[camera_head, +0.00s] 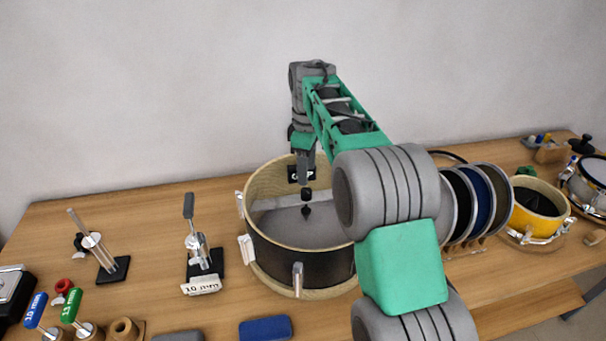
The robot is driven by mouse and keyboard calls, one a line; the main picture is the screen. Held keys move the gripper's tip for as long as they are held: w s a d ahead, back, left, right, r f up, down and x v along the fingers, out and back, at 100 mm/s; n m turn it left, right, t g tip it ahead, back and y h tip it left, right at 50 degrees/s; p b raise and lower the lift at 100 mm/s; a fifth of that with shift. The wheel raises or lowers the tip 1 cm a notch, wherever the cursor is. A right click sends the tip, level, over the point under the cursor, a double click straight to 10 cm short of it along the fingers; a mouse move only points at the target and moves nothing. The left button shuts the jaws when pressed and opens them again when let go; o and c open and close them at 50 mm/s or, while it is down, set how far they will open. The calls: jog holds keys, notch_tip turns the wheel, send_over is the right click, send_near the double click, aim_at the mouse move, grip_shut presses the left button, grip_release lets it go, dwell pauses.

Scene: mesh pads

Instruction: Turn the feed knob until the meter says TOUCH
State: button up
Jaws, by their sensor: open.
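My gripper (305,180) points down over the open drum shell (300,252) at the middle of the table. It is open, though the gap between its fingers is hard to make out at this size. A small dark knob (307,193) with a pointed tip under it shows just below the fingertips, inside the drum outline; I cannot tell whether they touch. Behind the gripper is a small black meter (292,175) with white letters. The fingers cover part of it; it seems to read GAP. My arm hides the drum's right side.
A lever tool (196,248) with a "10 mm" label and a rod stand (108,262) stand left. Blue and green handled tools (70,306) are front left, a blue pad (265,328) in front. Racked discs (482,205) and a yellow drum (537,212) stand right.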

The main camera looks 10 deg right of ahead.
aim_at(307, 191)
jog(key=shift+w, duration=0.3)
jog(key=shift+a+f, duration=0.15)
jog(key=shift+f, duration=0.25)
jog(key=f, duration=0.6)
jog(key=shift+s+d+f+p, duration=0.1)
jog(key=shift+d+f+p, duration=0.1)
jog(key=shift+f+p, duration=0.2)
grip_shut()
